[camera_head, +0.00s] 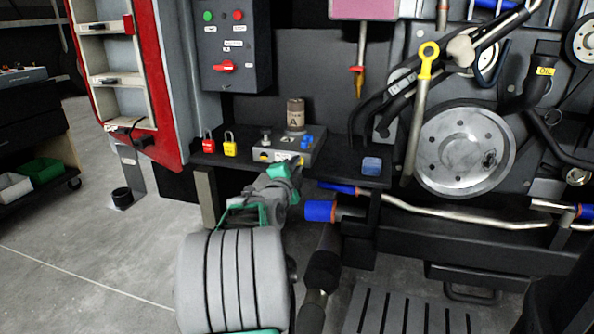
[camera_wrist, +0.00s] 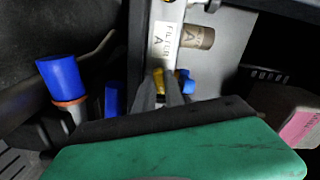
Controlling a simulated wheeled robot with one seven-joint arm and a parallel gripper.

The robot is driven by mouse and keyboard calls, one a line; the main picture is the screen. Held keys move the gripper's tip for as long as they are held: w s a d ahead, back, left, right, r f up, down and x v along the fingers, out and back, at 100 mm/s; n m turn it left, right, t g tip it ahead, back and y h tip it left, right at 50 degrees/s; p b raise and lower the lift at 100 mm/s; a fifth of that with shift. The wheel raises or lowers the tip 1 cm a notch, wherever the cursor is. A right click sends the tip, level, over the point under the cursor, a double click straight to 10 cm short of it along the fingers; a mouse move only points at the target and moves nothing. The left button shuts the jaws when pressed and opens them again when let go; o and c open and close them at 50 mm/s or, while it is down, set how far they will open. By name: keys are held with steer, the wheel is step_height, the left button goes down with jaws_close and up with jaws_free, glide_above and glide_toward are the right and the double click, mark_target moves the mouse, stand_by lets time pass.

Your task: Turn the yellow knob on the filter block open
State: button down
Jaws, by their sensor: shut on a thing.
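The filter block (camera_head: 262,154) is a grey block on the dark bench shelf, with a white label reading FILTER A (camera_wrist: 166,42) in the wrist view. The yellow knob (camera_wrist: 183,75) is on the block face just below that label, partly covered by my fingers. My gripper (camera_wrist: 169,86) is shut on it, one finger on each side. Which way the knob points cannot be told.
A blue-ended pipe (camera_head: 320,211) lies close to the right of my arm.

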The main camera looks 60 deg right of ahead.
steer(key=shift+f+m+b, duration=0.15)
steer(key=shift+m+b, duration=1.35)
steer(key=shift+b, duration=1.15)
steer(key=shift+m+b, duration=0.35)
steer(key=shift+m, duration=0.15)
steer(key=c, duration=1.2)
jaws_free()
steer(key=shift+c, duration=0.2)
steer(key=shift+f, duration=0.1)
steer(key=shift+a, duration=0.15)
